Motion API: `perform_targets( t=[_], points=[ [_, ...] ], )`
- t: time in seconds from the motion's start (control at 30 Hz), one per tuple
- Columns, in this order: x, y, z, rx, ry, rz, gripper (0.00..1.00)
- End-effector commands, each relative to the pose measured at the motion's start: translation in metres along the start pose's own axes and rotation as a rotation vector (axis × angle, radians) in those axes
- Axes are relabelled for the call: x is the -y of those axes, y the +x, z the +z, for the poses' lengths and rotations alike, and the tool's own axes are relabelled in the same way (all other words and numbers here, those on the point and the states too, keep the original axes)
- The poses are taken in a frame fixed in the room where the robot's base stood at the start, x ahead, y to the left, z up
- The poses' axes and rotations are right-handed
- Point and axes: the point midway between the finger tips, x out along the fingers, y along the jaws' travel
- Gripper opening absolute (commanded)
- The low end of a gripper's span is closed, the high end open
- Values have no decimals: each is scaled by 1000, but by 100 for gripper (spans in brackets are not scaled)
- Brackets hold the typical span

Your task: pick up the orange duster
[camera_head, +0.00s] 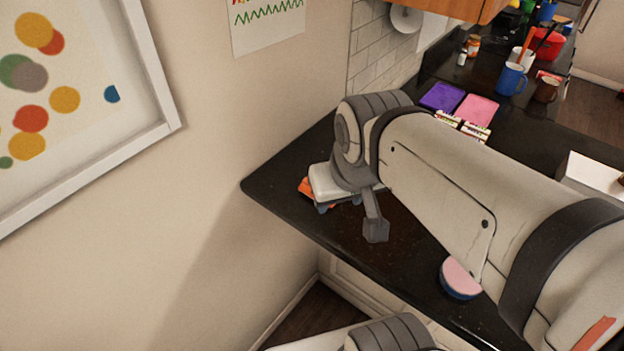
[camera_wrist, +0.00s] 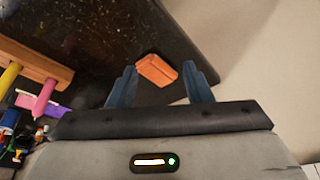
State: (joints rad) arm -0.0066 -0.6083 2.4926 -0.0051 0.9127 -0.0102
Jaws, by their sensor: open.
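The orange duster (camera_wrist: 156,70) is a small block on the dark countertop (camera_wrist: 100,40). In the wrist view it lies between and slightly beyond the two blue fingertips of my gripper (camera_wrist: 159,72), with a gap on either side. My gripper is open and empty. In the head view my gripper (camera_head: 339,205) is low over the counter's left corner. Only an orange edge of the duster (camera_head: 305,187) shows there, and my gripper hides the rest.
A pink-topped blue round item (camera_head: 460,278) is near the counter's front edge. Purple (camera_head: 442,97) and pink (camera_head: 477,110) pads lie farther back. Blue (camera_head: 510,79) and brown (camera_head: 547,89) mugs stand beyond. A wall borders the counter's left end.

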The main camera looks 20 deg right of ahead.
Motion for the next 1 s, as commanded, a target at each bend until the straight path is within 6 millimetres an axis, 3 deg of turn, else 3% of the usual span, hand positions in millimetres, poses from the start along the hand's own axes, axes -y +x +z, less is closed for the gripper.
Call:
perform_targets(
  t=[0.07,0.13,0.3,0.6,0.77,1.0],
  points=[
    [0,9,-6,20,-31,-1,52],
    [-18,18,-17,51,-88,-8,58],
    [-20,47,-57,160,-281,-31,71],
    [-19,90,-114,307,-558,-96,71],
    [-19,99,-122,332,-607,-113,71],
    [-19,121,-114,334,-609,-115,71]
  ],
)
